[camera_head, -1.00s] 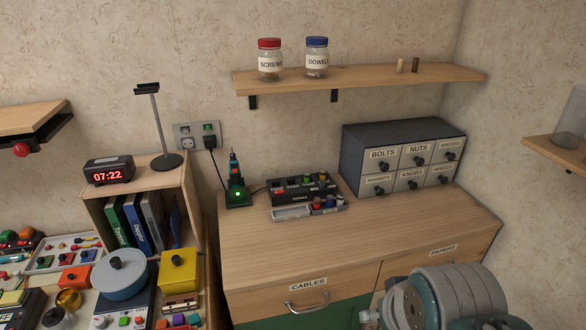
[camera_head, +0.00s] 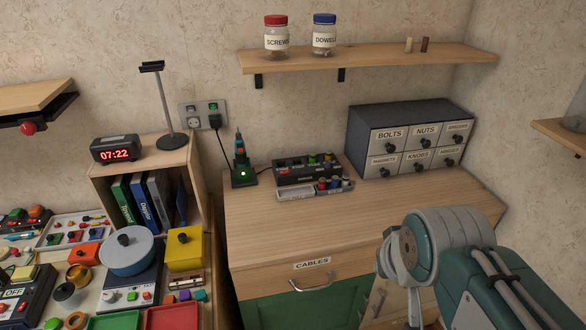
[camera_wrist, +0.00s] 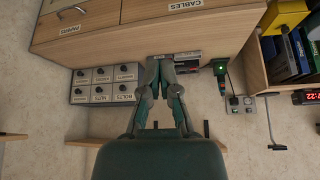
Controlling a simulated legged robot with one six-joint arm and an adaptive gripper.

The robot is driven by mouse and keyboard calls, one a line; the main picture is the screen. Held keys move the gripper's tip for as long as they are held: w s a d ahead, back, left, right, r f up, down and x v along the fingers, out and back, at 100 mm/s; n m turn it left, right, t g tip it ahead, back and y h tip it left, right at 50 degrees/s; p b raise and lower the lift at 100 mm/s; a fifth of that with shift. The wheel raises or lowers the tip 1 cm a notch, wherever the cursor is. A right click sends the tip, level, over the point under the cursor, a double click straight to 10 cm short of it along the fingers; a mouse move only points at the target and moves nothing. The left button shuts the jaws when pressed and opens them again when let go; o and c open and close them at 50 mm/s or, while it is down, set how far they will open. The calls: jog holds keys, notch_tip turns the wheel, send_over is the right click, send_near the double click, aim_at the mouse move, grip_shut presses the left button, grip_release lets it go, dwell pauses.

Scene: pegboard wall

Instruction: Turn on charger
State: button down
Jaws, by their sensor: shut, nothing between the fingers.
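The charger (camera_head: 243,176) is a small dark green stand on the left end of the desk, holding a blue and orange tool upright, with a lit green light at its front. It also shows in the wrist view (camera_wrist: 219,67), where the picture is upside down. Its black cable runs to a plug in the wall outlet plate (camera_head: 203,115), which has green-lit switches. My gripper (camera_wrist: 160,62) is shut and empty in the wrist view, its tips overlapping the desk and the power strip behind. The fingers are out of the head view, where my arm reaches in at the lower right.
A labelled drawer cabinet (camera_head: 410,140) stands at the back right. A shelf (camera_head: 370,58) with jars hangs above. The desk front (camera_head: 340,218) is clear.

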jog(key=w+a+r+n+t, duration=0.1)
jog(key=w+a+r, duration=0.1)
jog(key=w, duration=1)
jog(key=w+a+r+t, duration=0.1)
jog(key=w+a, duration=0.1)
jog(key=w, duration=1)
jog(key=w+a+f, duration=0.3)
jog(key=w, duration=0.4)
jog(key=w+a+f+n, duration=0.1)
jog(key=w+a+f, duration=0.2)
jog(key=w, duration=0.4)
jog(key=w+a+f+t, duration=0.1)
jog(key=w+a+f, duration=0.2)
jog(key=w+f, duration=0.2)
jog(key=w, duration=0.2)
jog(key=shift+w+a+n+y, duration=0.3)
jog(key=shift+a+y, duration=0.1)
send_over(288, 174)
jog(key=f, duration=0.6)
jog(key=shift+s+a+f, duration=0.3)
jog(key=shift+s+f, duration=0.05)
jog(key=shift+f, duration=0.05)
jog(key=f, duration=0.3)
jog(key=shift+w+d+f, duration=0.15)
jog(key=shift+w, duration=0.05)
jog(key=shift+f, duration=0.4)
